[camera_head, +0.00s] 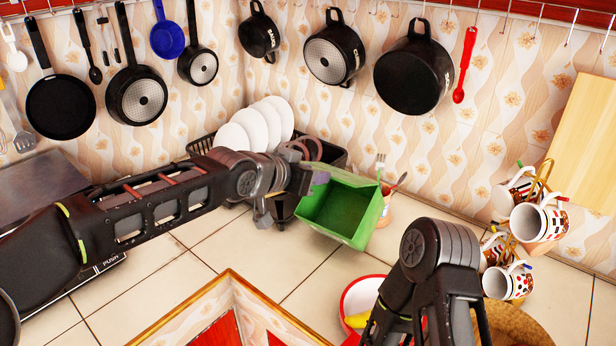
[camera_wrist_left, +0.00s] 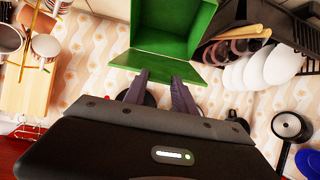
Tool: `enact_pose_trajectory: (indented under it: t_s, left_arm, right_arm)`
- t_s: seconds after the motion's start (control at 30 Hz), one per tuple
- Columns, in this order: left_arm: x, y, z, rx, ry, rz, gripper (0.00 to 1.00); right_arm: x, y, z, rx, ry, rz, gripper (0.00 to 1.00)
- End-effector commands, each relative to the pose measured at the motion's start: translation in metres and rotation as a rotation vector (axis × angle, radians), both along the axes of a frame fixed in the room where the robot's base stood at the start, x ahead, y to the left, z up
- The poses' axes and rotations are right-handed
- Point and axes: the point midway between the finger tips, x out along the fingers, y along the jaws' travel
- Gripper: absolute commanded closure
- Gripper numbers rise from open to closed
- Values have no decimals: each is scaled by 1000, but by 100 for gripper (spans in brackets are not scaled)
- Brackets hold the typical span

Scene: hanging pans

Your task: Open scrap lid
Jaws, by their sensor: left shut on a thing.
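The green scrap box (camera_head: 372,220) sits over the counter near the back corner, its open side showing a dark green inside. It also shows in the left wrist view (camera_wrist_left: 205,30), where its green lid (camera_wrist_left: 190,74) stands swung away from the opening. My left gripper (camera_head: 318,180) reaches in from the left to the box's upper left edge. In the left wrist view its fingers (camera_wrist_left: 163,84) are shut at the lid's edge, partly hiding it. My right gripper (camera_head: 428,330) is low in the head view, away from the box; its fingertips are cut off.
A black rack (camera_head: 205,144) with white plates (camera_head: 268,122) stands behind my left arm. A mug stand with several mugs (camera_head: 540,222) is at the right. A red-rimmed bowl (camera_head: 352,298) is in front of the box. Pans and pots (camera_head: 412,78) hang above.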

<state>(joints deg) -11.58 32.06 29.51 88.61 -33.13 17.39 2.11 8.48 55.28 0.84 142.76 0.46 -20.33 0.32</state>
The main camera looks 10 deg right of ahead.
Motion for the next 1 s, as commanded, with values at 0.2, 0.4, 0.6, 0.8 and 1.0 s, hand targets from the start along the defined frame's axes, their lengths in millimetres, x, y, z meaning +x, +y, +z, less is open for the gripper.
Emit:
enact_pose_trajectory:
  t_s: [0.2, 0.4, 0.6, 0.8, 1.0]
  left_arm:
    - [0, -1, 3, -3, -4, 0, 100]
    - [0, -1, 3, -3, -4, 0, 66]
    - [0, -1, 2, -2, -3, 0, 49]
    - [0, -1, 1, -1, -2, 0, 45]
    - [-2, 3, 3, -2, -4, 0, 45]
  right_arm:
    - [0, 0, 0, 0, 0, 0, 64]
    - [0, 0, 0, 0, 0, 0, 64]
    - [0, 0, 0, 0, 0, 0, 64]
    - [0, 0, 0, 0, 0, 0, 64]
    - [0, 0, -2, 1, -1, 1, 64]
